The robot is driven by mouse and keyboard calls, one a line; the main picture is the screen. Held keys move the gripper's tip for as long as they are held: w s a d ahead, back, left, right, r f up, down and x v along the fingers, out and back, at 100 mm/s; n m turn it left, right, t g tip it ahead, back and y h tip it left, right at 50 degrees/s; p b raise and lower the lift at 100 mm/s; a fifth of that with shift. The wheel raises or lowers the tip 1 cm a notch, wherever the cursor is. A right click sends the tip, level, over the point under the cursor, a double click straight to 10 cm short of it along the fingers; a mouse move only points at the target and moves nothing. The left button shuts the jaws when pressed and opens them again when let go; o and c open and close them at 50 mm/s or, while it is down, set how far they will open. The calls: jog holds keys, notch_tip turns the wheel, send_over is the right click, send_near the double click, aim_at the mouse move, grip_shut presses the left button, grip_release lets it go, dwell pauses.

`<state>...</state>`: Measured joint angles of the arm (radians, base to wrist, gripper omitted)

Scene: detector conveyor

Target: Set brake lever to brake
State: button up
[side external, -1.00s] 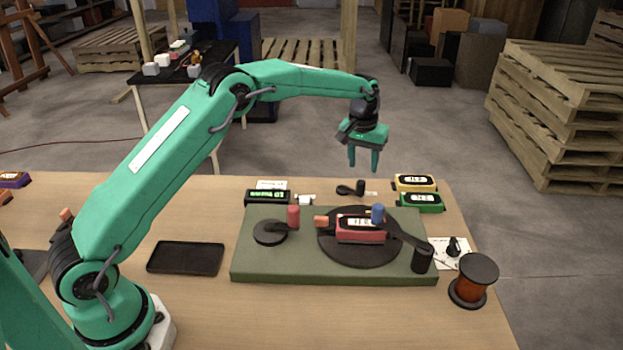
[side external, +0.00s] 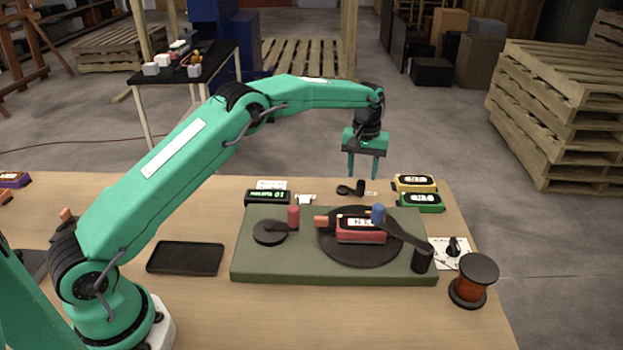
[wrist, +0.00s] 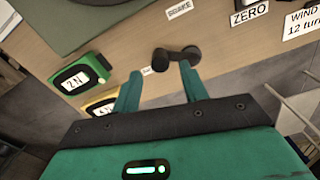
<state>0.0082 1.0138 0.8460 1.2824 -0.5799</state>
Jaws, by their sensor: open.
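The brake lever is a small black lever with a round pivot and an upright knob at the table's back edge, in the side view (side external: 350,189) and in the wrist view (wrist: 178,56). In the wrist view its knob end points left, toward a small white label (wrist: 147,70) whose text I cannot read. A white BRAKE label (wrist: 180,9) lies apart from the lever. My gripper (side external: 363,177) is open and empty, pointing down above the lever area. In the wrist view the lever shows between and beyond the fingertips (wrist: 158,75), apart from them.
A green meter (side external: 421,202) and a yellow meter (side external: 414,183) stand right of the lever. A green board (side external: 300,266) with a turntable, crank and red block lies in front. A dark display box (side external: 267,197) stands left. A copper spool (side external: 472,280) is at the right.

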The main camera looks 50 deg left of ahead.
aim_at(361, 182)
jog(key=shift+f, duration=2.45)
grip_shut()
